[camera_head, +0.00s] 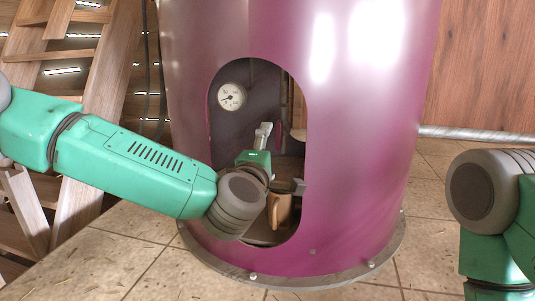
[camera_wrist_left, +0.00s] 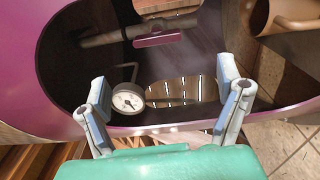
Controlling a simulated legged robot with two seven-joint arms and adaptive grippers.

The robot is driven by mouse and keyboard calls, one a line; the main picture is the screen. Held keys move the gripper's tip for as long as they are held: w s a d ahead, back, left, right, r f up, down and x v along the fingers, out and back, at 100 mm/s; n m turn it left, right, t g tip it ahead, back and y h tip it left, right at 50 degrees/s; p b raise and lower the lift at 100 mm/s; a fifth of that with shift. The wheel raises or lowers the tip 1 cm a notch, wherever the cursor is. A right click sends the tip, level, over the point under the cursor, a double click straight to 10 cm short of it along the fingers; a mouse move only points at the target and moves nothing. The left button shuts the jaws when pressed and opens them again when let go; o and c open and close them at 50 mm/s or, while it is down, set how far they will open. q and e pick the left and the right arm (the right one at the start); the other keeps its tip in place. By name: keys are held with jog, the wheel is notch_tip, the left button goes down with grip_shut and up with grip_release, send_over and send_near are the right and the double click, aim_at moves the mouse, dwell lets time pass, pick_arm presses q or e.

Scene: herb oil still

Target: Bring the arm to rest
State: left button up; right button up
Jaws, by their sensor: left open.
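My left gripper (camera_head: 280,158) reaches through the arched opening of the purple still (camera_head: 360,150). Its fingers are spread, with nothing between them. The left wrist view also shows this gripper (camera_wrist_left: 162,80) open, over the dark inside of the still. My left arm (camera_head: 140,160) comes in from the left, and its wrist covers the lower left of the opening. My right arm (camera_head: 490,200) shows at the right edge; its gripper is out of view.
A round dial gauge (camera_head: 231,96) is inside the opening at upper left; it also shows in the wrist view (camera_wrist_left: 128,99). A tan cup-like vessel (camera_head: 280,212) sits low inside, close below the gripper. A wooden ladder (camera_head: 90,90) stands left. Tiled floor (camera_head: 430,200) right of the still is clear.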

pick_arm(q)
jog(key=s+a+f+m+g, duration=0.2)
jog(key=s+f+m+g, duration=0.3)
jog(key=f, duration=0.6)
jog(key=s+a+f+m+g+h, duration=0.1)
jog(key=s+f+m, duration=0.1)
jog(key=s+f, duration=0.65)
jog(key=s+a+f+m+g, duration=0.2)
jog(key=s+f+m+g, duration=0.15)
jog(key=f, duration=0.85)
jog(key=s+a+f+m+g+y, duration=0.2)
jog(key=s+a+f, duration=0.3)
jog(key=s+a, duration=0.4)
jog(key=s+a+f+m+g+y, duration=0.2)
jog(key=s+a+f+m+g, duration=0.2)
jog(key=s+a, duration=0.6)
jog(key=s+f+g, duration=0.1)
jog(key=s+f, duration=0.1)
jog(key=s, duration=0.3)
jog(key=shift+s+a, duration=0.25)
